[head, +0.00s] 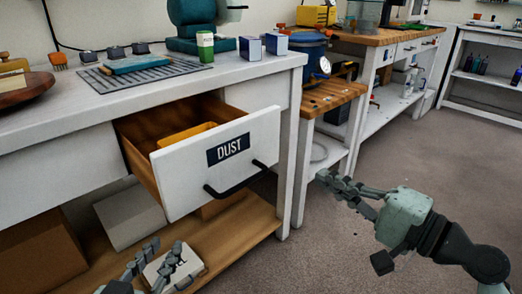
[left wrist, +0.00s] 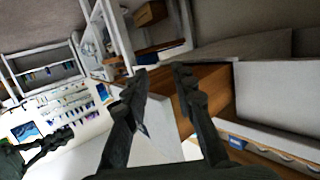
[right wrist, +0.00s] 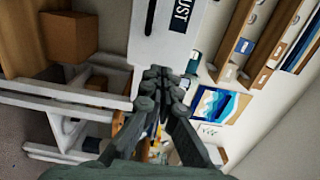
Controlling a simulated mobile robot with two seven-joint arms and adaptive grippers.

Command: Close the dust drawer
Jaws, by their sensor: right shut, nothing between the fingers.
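The dust drawer (head: 190,190) in the head view is pulled out of the white bench. Its white front bears a dark "DUST" label (head: 228,148) and a black bar handle (head: 232,186). A yellow item (head: 185,137) lies inside. My left gripper (head: 165,258) is at the bottom, in front of and below the drawer, its fingers apart; the left wrist view also shows the fingers (left wrist: 162,75) spread. My right gripper (head: 328,178) is right of the drawer, clear of it. Its fingers (right wrist: 157,75) are together and empty in the right wrist view, with part of the drawer front (right wrist: 165,40) beyond.
The white bench top (head: 60,110) holds a grey mat with a teal tool, a green can and small boxes. A lower wooden shelf (head: 245,220) carries boxes. A wooden-topped stand (head: 325,98) is right of the bench. The floor (head: 300,260) at the right is open.

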